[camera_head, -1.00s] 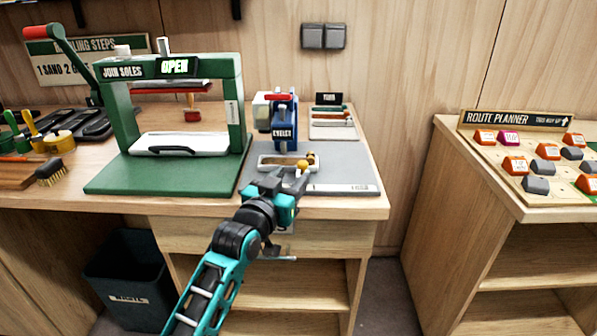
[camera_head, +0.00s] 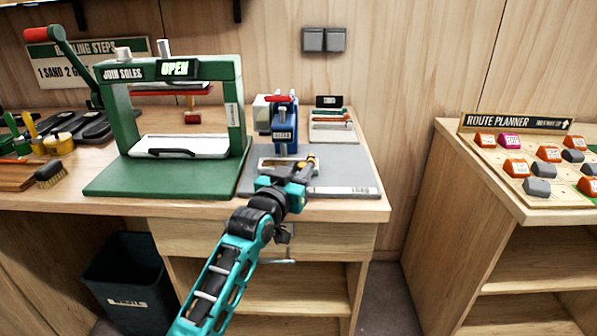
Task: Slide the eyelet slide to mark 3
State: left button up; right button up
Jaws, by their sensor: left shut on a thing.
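The blue eyelet press (camera_head: 284,128) with a red top handle stands on the grey base plate (camera_head: 345,180) at the right end of the bench. The pale eyelet slide (camera_head: 268,163) lies in front of the press, partly hidden by my gripper. My left gripper (camera_head: 306,166) comes in from below and is shut on the slide's yellow knob, which is mostly hidden between the fingers. The slide's marks are too small to read here. My right gripper is not in view.
A green sole press (camera_head: 170,180) with a sign reading OPEN stands to the left. A small rack of coloured strips (camera_head: 332,126) is behind on the right. A route planner board (camera_head: 540,160) is on another cabinet. A dark waste bin (camera_head: 130,280) is below.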

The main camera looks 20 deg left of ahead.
pick_arm(q)
grip_shut()
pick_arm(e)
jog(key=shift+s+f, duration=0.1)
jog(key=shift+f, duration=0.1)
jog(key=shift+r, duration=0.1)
pick_arm(q)
jog(key=shift+s+a, duration=0.1)
jog(key=shift+a, duration=0.25)
jog(key=shift+s+a+p, duration=0.3)
jog(key=shift+a+p, duration=0.4)
jog(key=shift+a, duration=0.35)
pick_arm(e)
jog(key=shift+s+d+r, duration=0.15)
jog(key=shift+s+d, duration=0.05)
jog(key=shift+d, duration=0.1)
pick_arm(q)
jog(key=o, duration=0.5)
grip_release()
jog(key=shift+a, duration=0.15)
jog(key=shift+o, duration=0.3)
